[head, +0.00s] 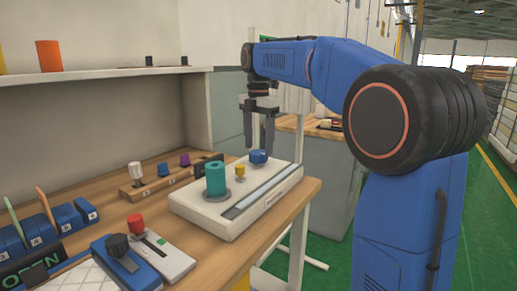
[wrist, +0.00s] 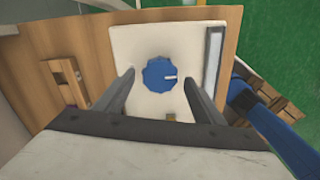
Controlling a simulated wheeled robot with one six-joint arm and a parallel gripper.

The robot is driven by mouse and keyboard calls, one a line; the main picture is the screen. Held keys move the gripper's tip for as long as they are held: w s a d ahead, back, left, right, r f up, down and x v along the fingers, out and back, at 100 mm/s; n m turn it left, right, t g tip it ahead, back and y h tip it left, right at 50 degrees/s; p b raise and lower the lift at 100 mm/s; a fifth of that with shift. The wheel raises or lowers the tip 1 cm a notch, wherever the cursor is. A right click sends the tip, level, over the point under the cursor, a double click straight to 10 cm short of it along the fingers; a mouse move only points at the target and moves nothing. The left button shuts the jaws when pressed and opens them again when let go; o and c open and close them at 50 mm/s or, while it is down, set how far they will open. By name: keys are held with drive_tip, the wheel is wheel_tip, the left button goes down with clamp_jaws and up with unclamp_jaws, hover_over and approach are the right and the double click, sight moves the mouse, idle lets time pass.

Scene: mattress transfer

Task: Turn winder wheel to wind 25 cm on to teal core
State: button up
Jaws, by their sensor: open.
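The winder is a white box (head: 190,208) on the wooden bench. The teal core (head: 216,179) stands upright on a grey disc near its front left. A small yellow knob (head: 240,170) lies between core and wheel. My gripper (head: 260,149) is above the wheel, pointing down. In the wrist view its fingers (wrist: 162,84) are apart, one on each side of the wheel, and do not visibly touch it.
A rack with a white, a blue and a purple knob (head: 184,160) stands behind the winder. A red-knobbed device (head: 136,224) and a blue device with a black knob (head: 117,245) are at front left. A grey strip (head: 262,190) runs along the winder's right side.

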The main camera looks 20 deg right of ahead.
drive_tip(key=shift+f, duration=1)
drive_tip(key=c, duration=1.1)
drive_tip(key=shift+o, duration=0.2)
